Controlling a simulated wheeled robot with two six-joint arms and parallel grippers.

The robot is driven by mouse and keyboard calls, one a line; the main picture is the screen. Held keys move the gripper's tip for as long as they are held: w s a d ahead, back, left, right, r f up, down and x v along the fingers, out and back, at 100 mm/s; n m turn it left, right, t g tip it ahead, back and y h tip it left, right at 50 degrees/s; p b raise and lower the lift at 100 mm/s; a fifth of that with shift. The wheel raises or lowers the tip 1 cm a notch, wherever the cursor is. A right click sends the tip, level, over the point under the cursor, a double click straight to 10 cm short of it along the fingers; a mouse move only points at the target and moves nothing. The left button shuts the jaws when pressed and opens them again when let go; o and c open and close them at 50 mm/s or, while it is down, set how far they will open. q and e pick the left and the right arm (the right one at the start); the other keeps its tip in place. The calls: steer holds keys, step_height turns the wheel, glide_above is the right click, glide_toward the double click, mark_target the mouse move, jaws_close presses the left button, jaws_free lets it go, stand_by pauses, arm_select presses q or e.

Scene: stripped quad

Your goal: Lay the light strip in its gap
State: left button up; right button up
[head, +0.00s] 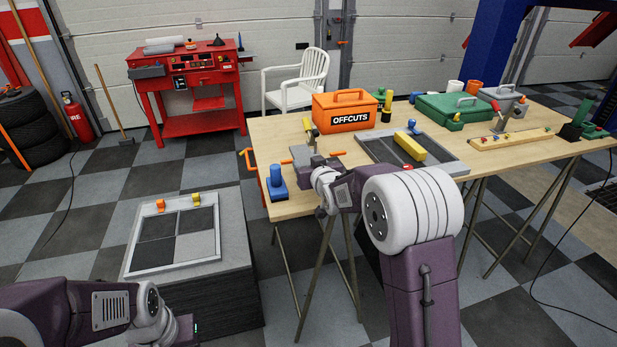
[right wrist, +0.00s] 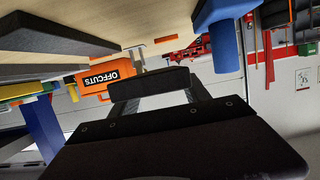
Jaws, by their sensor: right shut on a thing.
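My right gripper (head: 308,162) is over the left end of the wooden table, partly behind its own wrist. In the right wrist view it (right wrist: 160,92) is shut on a bar-like thing (right wrist: 150,84) that looks dark in shade; I cannot tell if this is the light strip. A pale-rimmed frame (head: 140,247) lies on a grey stack at lower left. It holds dark and grey square panels (head: 157,225), with an orange knob (head: 160,204) and a yellow knob (head: 196,198) at its far side. My left gripper (head: 188,328) is low at left, its jaws unclear.
A blue clamp-like piece (head: 276,184) stands at the table's left edge. An orange OFFCUTS box (head: 345,111), a grey-rimmed tray (head: 452,168) with a yellow block (head: 411,150), and a green case (head: 455,108) stand on the table.

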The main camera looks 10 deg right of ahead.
step_height(320, 180, up, 3)
steer(key=shift+f, duration=0.1)
step_height(320, 180, up, 10)
steer(key=p, duration=1)
